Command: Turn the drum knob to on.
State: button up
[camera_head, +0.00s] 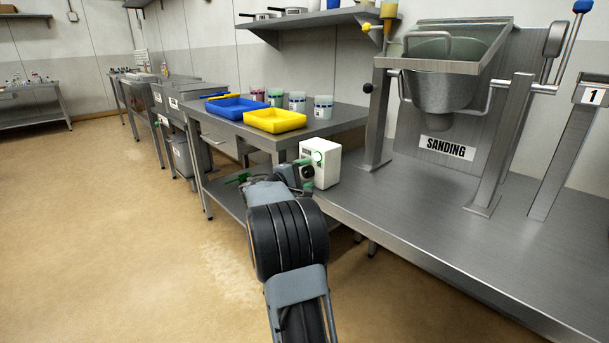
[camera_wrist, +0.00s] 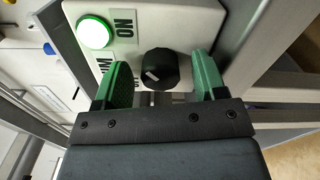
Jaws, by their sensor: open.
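A white control box (camera_head: 321,163) stands at the left end of the steel table, and its front fills the top of the wrist view (camera_wrist: 195,25). In the wrist view the black drum knob (camera_wrist: 161,69) sits on this panel, with a pale pointer line on its face. A glowing green light (camera_wrist: 95,32) and an "ON" label (camera_wrist: 124,24) are on the panel to its upper left. My gripper (camera_wrist: 163,78) is open, with one green finger on each side of the knob and visible gaps to it. In the head view my gripper (camera_head: 300,175) is at the box, and the knob is hidden.
The steel table (camera_head: 420,215) with the "SANDING" bowl (camera_head: 440,90) is to the right. A blue tray (camera_head: 236,107), a yellow tray (camera_head: 275,121) and several cups are on the bench behind. Open floor (camera_head: 110,240) lies to the left.

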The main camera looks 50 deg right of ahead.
jog(key=shift+a, duration=0.1)
jog(key=w+a+p, duration=0.1)
jog(key=a+p, duration=0.2)
jog(key=a, duration=1)
jog(key=shift+a, duration=0.3)
